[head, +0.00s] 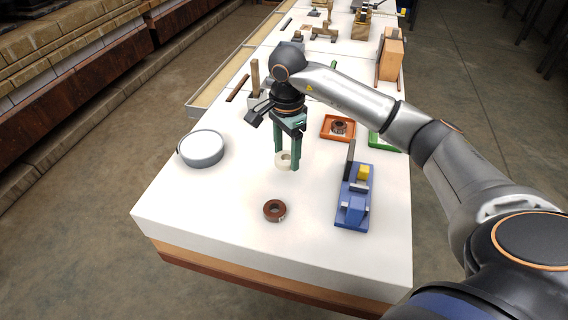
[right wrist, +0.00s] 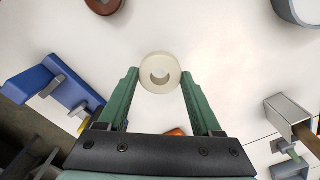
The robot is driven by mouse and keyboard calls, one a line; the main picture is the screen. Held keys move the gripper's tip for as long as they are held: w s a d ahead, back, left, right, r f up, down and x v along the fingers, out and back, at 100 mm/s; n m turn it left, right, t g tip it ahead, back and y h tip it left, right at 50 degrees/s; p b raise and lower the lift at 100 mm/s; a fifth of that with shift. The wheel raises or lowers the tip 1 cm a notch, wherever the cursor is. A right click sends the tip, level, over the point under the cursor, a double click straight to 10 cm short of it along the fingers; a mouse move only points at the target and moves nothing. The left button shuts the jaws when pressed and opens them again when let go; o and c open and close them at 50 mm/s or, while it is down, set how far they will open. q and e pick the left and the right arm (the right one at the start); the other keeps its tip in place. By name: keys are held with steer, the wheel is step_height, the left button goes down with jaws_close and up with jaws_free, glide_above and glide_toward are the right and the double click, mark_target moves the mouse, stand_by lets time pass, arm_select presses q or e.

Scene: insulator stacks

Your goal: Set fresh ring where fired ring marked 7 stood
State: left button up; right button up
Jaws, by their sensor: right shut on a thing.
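A cream ring (head: 279,163) sits between the fingertips of my right gripper (head: 287,162), which is shut on it. My left gripper is not in view.
A blue fixture with a yellow block (head: 353,211) stands to the right. An orange tray (head: 325,135) holding a dark ring lies behind, beside a green tray (head: 375,142). A round grey pan (head: 204,152) stands at left. The white table (head: 220,220) is clear around the brown ring.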

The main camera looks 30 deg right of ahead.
mark_target(284, 175)
steer(key=shift+w+a+f, duration=0.1)
steer(key=shift+a+f, duration=0.05)
steer(key=shift+f, duration=0.8)
steer(key=shift+a+f, duration=0.15)
steer(key=shift+f, duration=0.8)
steer(key=shift+f, duration=0.1)
steer(key=o, duration=1.3)
steer(key=shift+o, duration=0.2)
steer(key=shift+r, duration=0.25)
step_height(284, 175, up, 12)
steer(key=p, duration=0.1)
steer(key=shift+f, duration=0.2)
